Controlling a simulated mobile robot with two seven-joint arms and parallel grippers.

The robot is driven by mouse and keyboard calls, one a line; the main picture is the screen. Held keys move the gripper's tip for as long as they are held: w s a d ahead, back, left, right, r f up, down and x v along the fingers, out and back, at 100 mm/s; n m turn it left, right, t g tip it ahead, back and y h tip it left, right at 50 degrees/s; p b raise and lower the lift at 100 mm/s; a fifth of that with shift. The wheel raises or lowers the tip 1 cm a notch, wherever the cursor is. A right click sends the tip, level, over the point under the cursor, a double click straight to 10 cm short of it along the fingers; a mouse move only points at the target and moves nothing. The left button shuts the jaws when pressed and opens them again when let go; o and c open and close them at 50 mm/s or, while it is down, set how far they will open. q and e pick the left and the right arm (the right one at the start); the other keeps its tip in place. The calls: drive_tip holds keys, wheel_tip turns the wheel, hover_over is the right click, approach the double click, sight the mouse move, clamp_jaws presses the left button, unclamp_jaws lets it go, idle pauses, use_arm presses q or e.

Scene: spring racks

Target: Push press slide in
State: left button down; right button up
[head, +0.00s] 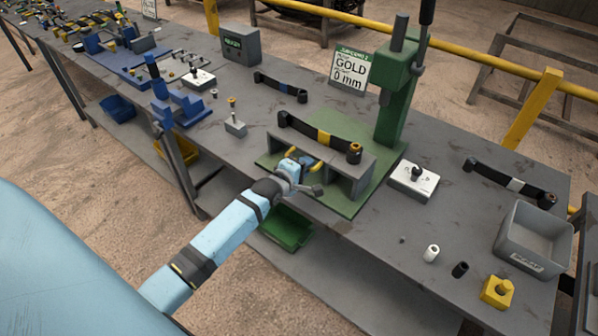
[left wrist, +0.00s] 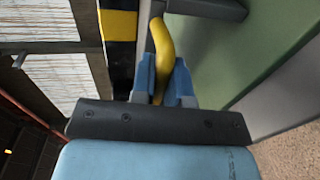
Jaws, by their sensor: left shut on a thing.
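The green press (head: 397,90) stands on a green base plate (head: 352,207) on the bench. In front of its column is a grey slide block (head: 362,178), carrying a black arm with a yellow band (head: 322,138). Yellow handle parts (head: 317,166) show at the block's front. My left gripper (head: 301,164) is at the block's front side, over the base plate. In the left wrist view its blue fingers (left wrist: 163,75) are shut around a yellow handle (left wrist: 162,45), beside the yellow-and-black band (left wrist: 118,28). My right gripper is out of view.
A GOLD 0 mm sign (head: 349,70) stands behind. A white block with a black knob (head: 414,180), another black arm (head: 510,183) and a grey bin (head: 536,240) are on the right. A small grey block with a pin (head: 235,126) is left. A green bin (head: 286,228) hangs below.

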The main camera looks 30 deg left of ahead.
use_arm(q)
drive_tip(key=r+b+x, duration=0.1)
drive_tip(key=x, duration=0.3)
drive_tip(key=b+x, duration=0.1)
drive_tip(key=x, duration=0.3)
drive_tip(key=r+b+x, duration=0.1)
drive_tip(key=x, duration=0.4)
drive_tip(key=shift+w+d+r, duration=0.1)
drive_tip(key=shift+w+r, duration=0.2)
drive_tip(key=shift+w+b, duration=0.4)
drive_tip(key=shift+r, duration=0.3)
drive_tip(key=c, duration=1.2)
unclamp_jaws()
drive_tip(key=shift+w, duration=0.15)
drive_tip(key=shift+o, duration=0.3)
drive_tip(key=shift+w+d+f, duration=0.1)
drive_tip(key=shift+f, duration=0.15)
drive_tip(key=shift+s+r, duration=0.1)
drive_tip(key=shift+s, duration=0.5)
drive_tip(key=v, duration=1.2)
drive_tip(key=shift+s+r, duration=0.15)
drive_tip(key=shift+s, duration=0.15)
